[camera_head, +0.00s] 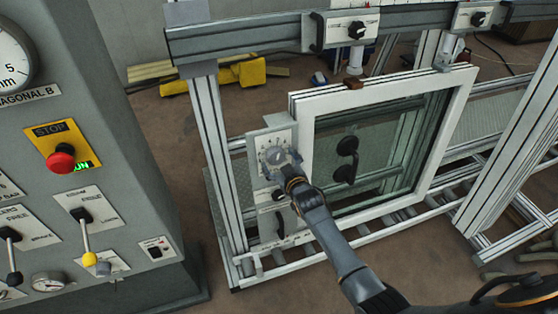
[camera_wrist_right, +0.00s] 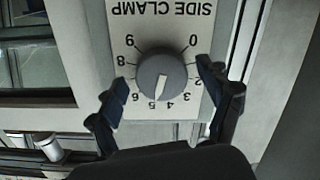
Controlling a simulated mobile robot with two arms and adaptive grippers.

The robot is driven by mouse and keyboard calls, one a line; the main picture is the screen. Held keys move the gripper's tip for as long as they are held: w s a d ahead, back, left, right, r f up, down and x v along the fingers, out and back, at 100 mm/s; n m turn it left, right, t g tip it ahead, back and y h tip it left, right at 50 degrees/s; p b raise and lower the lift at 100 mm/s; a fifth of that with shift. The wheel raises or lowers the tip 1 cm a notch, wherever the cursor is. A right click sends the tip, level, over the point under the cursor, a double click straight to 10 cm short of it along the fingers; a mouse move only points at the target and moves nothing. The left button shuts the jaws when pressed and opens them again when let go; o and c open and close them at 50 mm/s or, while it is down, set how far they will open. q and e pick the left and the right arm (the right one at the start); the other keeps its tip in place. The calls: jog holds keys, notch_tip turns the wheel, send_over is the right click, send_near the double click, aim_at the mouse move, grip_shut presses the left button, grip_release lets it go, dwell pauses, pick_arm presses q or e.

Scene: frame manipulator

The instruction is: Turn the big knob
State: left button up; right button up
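The big knob (camera_wrist_right: 162,75) is a round grey dial with a white pointer, on a white plate marked SIDE CLAMP that appears upside down in the right wrist view. Its pointer is between 4 and 5. In the head view the knob (camera_head: 274,156) is on the frame's left post, partly hidden by my right gripper (camera_head: 284,163). In the wrist view my right gripper (camera_wrist_right: 163,78) is open, one finger on each side of the knob, with a visible gap on both sides. I cannot judge the depth. My left gripper is not in view.
A grey control cabinet (camera_head: 110,130) with a red stop button (camera_head: 61,158) and levers stands at the left. A white window frame (camera_head: 306,150) with black handles is right of the knob. Smaller black knobs sit on the top rail (camera_head: 270,38). Below the big knob is another small plate.

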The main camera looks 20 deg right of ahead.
jog(key=v, duration=1.2)
dwell(0.4)
jog(key=s+f+g, duration=0.2)
jog(key=s+f, duration=0.3)
jog(key=f, duration=0.5)
jog(key=s+f+g+b, duration=0.15)
jog(key=s+f, duration=0.35)
jog(key=f, duration=0.5)
jog(key=s+f+g, duration=0.3)
jog(key=s+f, duration=0.2)
jog(key=f, duration=0.5)
jog(key=s+d+f+g, duration=0.1)
jog(key=s+f+g, duration=0.1)
jog(key=s+f, duration=0.4)
jog(key=s+f+m+g, duration=0.1)
jog(key=s+f+g, duration=0.2)
jog(key=s, duration=1.3)
jog(key=s+d+f+g, duration=0.1)
jog(key=s+f+g, duration=0.1)
jog(key=s+f, duration=0.6)
jog(key=s, duration=0.3)
jog(key=shift+s+d+f+m+g+h+b, duration=0.3)
jog(key=shift+s+f+g+h+b, duration=0.05)
jog(key=shift+h+b, duration=0.05)
